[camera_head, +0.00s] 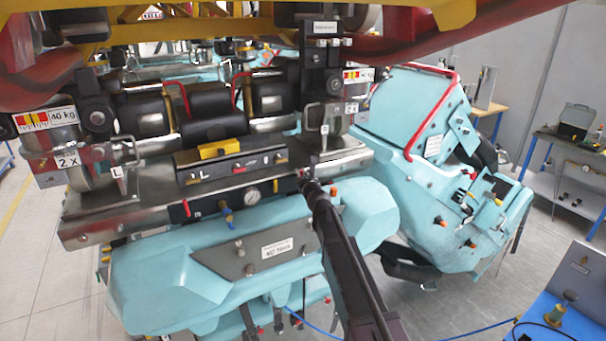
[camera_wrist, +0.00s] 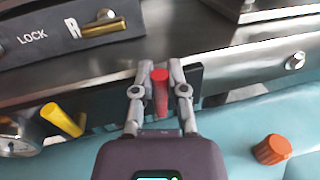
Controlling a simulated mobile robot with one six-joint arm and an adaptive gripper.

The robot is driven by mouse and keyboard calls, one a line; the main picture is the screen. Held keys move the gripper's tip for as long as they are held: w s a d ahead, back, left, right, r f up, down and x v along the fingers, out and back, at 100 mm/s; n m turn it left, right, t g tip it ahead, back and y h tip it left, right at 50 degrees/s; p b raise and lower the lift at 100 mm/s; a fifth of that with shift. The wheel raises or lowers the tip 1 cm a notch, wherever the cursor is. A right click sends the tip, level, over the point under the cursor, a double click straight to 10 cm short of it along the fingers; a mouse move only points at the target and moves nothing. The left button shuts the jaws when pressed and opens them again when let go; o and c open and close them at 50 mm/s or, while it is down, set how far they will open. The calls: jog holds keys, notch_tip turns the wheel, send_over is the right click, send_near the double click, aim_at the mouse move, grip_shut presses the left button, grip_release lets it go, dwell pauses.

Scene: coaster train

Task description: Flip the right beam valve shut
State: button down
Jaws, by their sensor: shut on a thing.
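A red valve handle (camera_wrist: 160,92) stands between the two fingers of my gripper (camera_wrist: 158,75) in the wrist view. The fingers are shut on it from both sides. It sits at the right end of a black valve strip (camera_wrist: 103,108) on the beam, so I take it to be the right beam valve. In the head view my gripper (camera_head: 310,185) reaches this right end, and only a bit of red (camera_head: 301,175) shows by it. The valve's body and exact handle angle are hidden by my gripper.
A yellow handle (camera_wrist: 62,119) and a pressure gauge (camera_head: 252,196) are to the left on the strip. Above is a lock panel (camera_wrist: 75,30) with a brass pin (camera_wrist: 103,28). An orange knob (camera_wrist: 272,150) stands on the teal body at right.

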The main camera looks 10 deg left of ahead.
jog(key=shift+s+a+n, duration=0.1)
jog(key=shift+a+n, duration=0.05)
jog(key=shift+n, duration=0.35)
jog(key=c, duration=0.7)
grip_release()
jog(key=shift+o, duration=0.2)
jog(key=shift+s, duration=0.15)
jog(key=shift+v, duration=3.65)
